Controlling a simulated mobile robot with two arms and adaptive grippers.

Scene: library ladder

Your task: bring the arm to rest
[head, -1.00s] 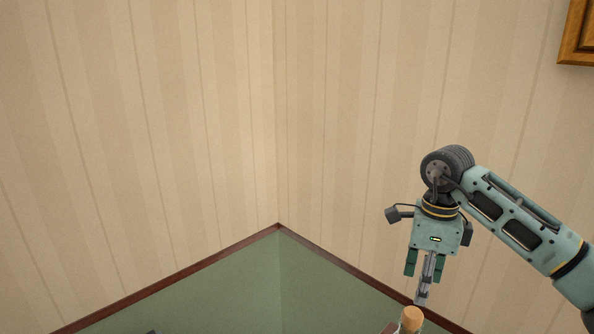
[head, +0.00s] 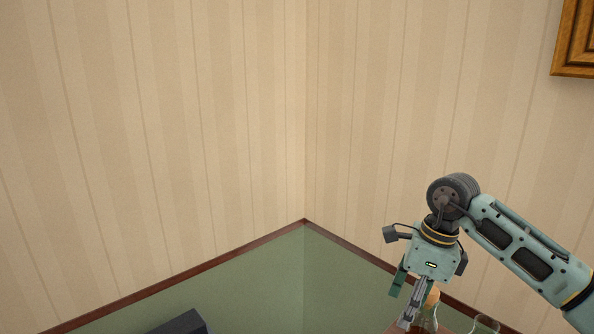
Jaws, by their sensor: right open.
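My right arm reaches in from the right side of the head view. Its gripper (head: 402,308) points down and a little left, near the bottom edge, and it is open. A corked glass bottle (head: 428,316) stands right beside and partly behind the fingers. I cannot tell whether the fingers touch it. Nothing shows between the fingers. My left gripper is out of view.
A clear glass vessel (head: 485,325) shows at the bottom edge, right of the bottle. A dark box-like object (head: 182,323) is at the bottom left. A wooden frame (head: 575,45) hangs at the upper right. The striped walls meet in a corner; the space before them is clear.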

